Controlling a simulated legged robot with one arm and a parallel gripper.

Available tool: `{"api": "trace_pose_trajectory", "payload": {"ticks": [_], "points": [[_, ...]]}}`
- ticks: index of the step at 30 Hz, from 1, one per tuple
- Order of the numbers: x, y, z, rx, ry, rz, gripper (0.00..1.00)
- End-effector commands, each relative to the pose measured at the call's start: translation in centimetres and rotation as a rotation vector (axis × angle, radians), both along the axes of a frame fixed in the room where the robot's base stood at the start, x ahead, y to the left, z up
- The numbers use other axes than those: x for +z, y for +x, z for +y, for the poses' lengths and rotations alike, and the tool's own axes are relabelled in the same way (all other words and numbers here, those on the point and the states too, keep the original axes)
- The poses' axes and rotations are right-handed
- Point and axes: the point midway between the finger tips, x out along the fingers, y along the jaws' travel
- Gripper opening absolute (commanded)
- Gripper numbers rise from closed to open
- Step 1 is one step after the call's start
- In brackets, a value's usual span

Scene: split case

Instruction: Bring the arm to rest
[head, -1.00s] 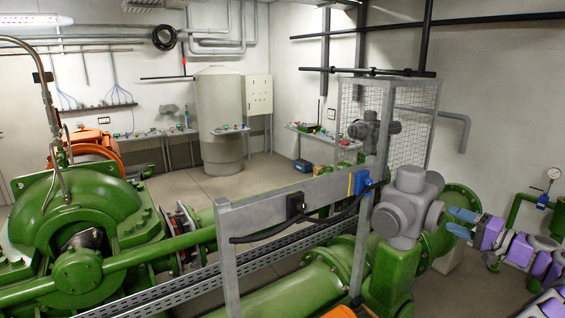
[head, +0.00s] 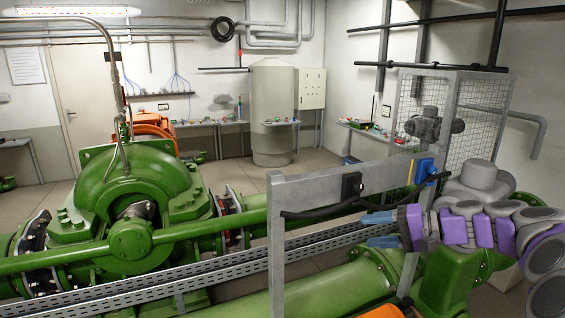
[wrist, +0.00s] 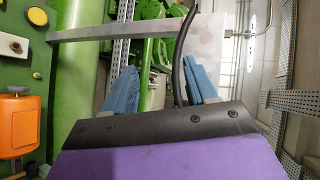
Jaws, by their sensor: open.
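My gripper (head: 380,230) is at the end of my purple and grey arm, at the right of the head view. Its two blue fingers are apart, with nothing between them. In the wrist view the open gripper (wrist: 160,88) shows both blue fingertips, with a black cable (wrist: 182,60) seen between and beyond them. In the head view it is close to the grey metal frame (head: 335,185); whether it touches the frame cannot be told.
Large green pump (head: 130,200) and green pipes fill the left and front. A perforated cable tray (head: 220,268) crosses the middle. A blue box (head: 424,170) sits on the frame. Open floor lies behind.

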Motion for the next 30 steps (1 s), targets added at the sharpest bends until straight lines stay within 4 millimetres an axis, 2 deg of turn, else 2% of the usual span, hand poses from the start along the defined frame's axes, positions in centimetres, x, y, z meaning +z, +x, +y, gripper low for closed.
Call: {"api": "trace_pose_trajectory", "payload": {"ticks": [1,3,6,9,13,17,20,24,27,30], "points": [[-1.2,-1.5,2.7,0.049,-0.031,0.029,0.56],[-2.4,-3.8,5.9,0.11,-0.09,0.069,0.56],[-4.7,-7.5,9.8,0.187,-0.182,0.126,0.56],[-7.3,-11.5,12.8,0.254,-0.286,0.179,0.56],[-11.1,-17.1,15.4,0.333,-0.432,0.245,0.56],[-14.9,-22.7,16.2,0.391,-0.59,0.297,0.56],[-18.0,-26.9,15.8,0.423,-0.716,0.334,0.56],[-22.0,-32.5,14.0,0.454,-0.888,0.38,0.56],[-24.4,-35.8,12.2,0.463,-0.998,0.406,0.56],[-26.1,-38.3,10.5,0.465,-1.079,0.424,0.56]]}}
